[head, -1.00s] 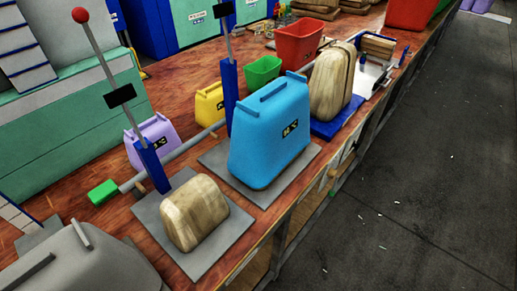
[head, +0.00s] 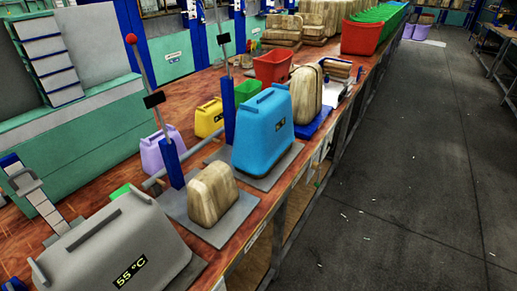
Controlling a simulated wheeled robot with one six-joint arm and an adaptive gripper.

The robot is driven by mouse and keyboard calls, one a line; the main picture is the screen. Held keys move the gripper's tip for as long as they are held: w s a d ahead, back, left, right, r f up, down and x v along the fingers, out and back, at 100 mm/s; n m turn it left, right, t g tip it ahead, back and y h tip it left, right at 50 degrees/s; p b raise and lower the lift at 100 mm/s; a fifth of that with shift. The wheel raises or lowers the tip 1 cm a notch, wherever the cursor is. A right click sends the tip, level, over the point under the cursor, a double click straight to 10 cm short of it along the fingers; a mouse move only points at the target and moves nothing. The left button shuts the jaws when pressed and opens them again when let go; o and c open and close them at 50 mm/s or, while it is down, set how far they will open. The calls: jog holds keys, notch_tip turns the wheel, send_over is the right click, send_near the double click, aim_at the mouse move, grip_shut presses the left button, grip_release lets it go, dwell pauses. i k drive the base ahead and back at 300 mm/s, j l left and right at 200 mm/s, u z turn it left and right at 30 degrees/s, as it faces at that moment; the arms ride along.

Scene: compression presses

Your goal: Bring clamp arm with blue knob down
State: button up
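No blue knob can be made out clearly. The nearest press has a raised lever with a red knob (head: 131,38), a blue post (head: 173,163) and a grey plate (head: 236,212) under a wood-like block (head: 212,195). Behind it a second press has a blue post (head: 229,108) and a raised lever (head: 218,14) that leaves the top edge, so its end is hidden. A blue box (head: 264,132) stands on its plate. Farther along, a tall wood-like block (head: 305,93) stands on a blue base (head: 316,124). My gripper is not in view.
A grey box (head: 115,245) marked 55 °C fills the near left of the wooden bench. Purple (head: 162,152), yellow (head: 209,118) and green (head: 247,90) containers stand behind the presses. A red bin (head: 272,67) stands farther back. The dark floor (head: 420,190) right of the bench is clear.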

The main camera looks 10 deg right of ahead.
aim_at(222, 39)
jog(key=i+l+u, duration=0.1)
jog(key=i+l, duration=0.15)
jog(key=i+l+u, duration=0.15)
jog(key=l, duration=0.3)
jog(key=i+l+u, duration=0.1)
jog(key=i+l, duration=0.25)
jog(key=i+l+u, duration=0.15)
jog(key=l, duration=0.3)
jog(key=l+u, duration=0.2)
jog(key=l, duration=0.15)
jog(key=k+l+u, duration=0.15)
jog(key=l, duration=0.15)
